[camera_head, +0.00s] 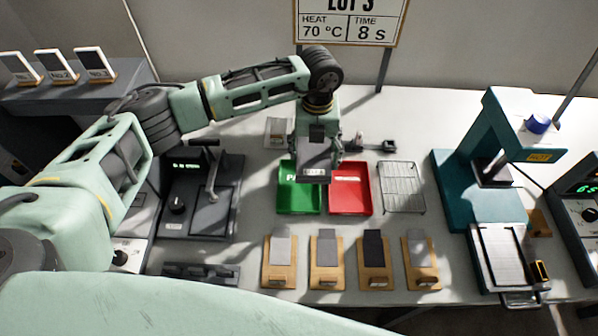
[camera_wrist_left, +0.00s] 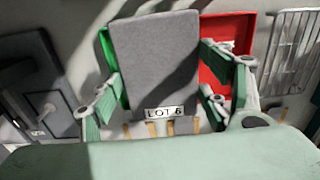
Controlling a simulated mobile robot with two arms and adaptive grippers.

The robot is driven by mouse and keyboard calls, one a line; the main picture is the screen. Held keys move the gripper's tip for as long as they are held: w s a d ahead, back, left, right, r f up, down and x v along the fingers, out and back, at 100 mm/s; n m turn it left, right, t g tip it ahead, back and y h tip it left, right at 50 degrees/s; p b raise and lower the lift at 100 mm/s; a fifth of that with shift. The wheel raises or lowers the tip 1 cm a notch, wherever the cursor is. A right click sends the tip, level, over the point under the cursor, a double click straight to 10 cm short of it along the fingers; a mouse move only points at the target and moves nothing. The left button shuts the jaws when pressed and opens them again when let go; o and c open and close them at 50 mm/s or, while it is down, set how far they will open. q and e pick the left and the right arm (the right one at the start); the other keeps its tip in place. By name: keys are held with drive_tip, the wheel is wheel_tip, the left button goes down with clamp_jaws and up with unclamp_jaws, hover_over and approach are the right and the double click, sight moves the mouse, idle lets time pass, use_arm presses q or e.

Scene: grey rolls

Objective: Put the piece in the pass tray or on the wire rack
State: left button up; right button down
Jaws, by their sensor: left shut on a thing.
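My left gripper (camera_head: 318,147) is shut on a grey flat piece (camera_head: 314,161). The piece shows large in the left wrist view (camera_wrist_left: 160,62), with a label reading "LOT 6" or similar at its lower edge. It hangs above the line between the green tray (camera_head: 298,203) and the red tray (camera_head: 350,200). The green tray's lettering begins with "PA"; the rest is hidden behind the piece. The wire rack (camera_head: 402,187) stands empty right of the red tray and also shows in the wrist view (camera_wrist_left: 296,45). My right gripper is not in view.
Several wooden boards with fabric swatches (camera_head: 326,262) line the front. A teal press (camera_head: 500,170) marked "HOT" stands at right. A dark device with a lever (camera_head: 203,195) stands at left. A sign (camera_head: 350,22) reads 70 °C, 8 s.

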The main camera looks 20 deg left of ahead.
sight(299, 164)
use_arm(q)
drive_tip(key=s+a+f, duration=0.1)
drive_tip(key=s, duration=0.1)
drive_tip(key=s+a+f+p, duration=0.1)
drive_tip(key=shift+s+a+f+p, duration=0.3)
drive_tip(key=shift+s+a+f, duration=0.05)
drive_tip(key=shift+f, duration=0.05)
wheel_tip(299, 164, down, 3)
drive_tip(key=shift+s+f+p, duration=0.1)
drive_tip(key=shift+p, duration=0.55)
drive_tip(key=shift+f, duration=0.6)
drive_tip(key=o, duration=1.3)
drive_tip(key=shift+o, duration=0.2)
